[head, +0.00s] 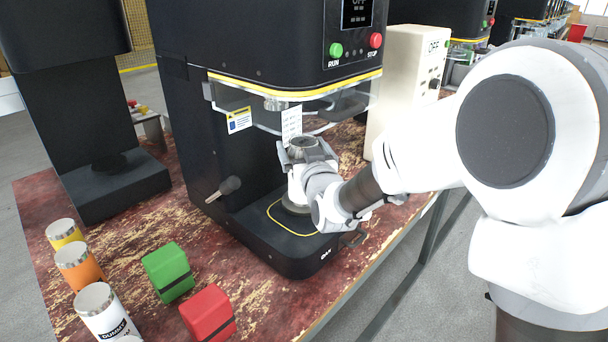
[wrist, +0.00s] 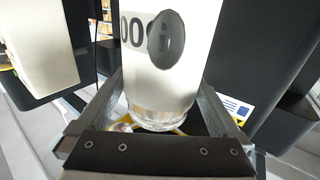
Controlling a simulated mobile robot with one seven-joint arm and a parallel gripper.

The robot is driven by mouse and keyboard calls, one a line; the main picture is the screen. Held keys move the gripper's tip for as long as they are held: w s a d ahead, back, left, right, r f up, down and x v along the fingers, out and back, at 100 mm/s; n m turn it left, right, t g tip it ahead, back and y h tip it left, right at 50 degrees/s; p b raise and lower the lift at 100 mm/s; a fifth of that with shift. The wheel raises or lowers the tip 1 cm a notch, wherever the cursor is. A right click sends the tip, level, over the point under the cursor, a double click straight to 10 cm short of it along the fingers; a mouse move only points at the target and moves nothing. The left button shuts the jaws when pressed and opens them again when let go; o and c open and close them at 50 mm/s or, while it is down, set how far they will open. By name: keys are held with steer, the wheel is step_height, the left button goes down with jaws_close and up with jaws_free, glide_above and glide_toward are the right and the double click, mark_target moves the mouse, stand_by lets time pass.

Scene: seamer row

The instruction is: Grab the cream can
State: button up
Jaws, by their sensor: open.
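The cream can (wrist: 157,85) stands upright between the fingers of my gripper (wrist: 162,82) in the wrist view. It carries dark "00" print and a dark oval mark. In the head view the can's grey top (head: 303,143) shows inside the seamer (head: 262,215), above its round base plate. My gripper (head: 308,157) reaches in from the right with its fingers open around the can. Much of the can's body is hidden by the gripper in the head view.
Yellow (head: 64,235), orange (head: 79,268) and white "DUMMY" (head: 105,315) cans stand at the table's left front. Green (head: 168,272) and red (head: 208,315) blocks lie beside them. A clear guard (head: 345,105) hangs above my gripper. A cream control box (head: 405,75) stands right of the seamer.

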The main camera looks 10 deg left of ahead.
steer(key=shift+x, duration=0.85)
jaws_close()
steer(key=shift+r, duration=0.15)
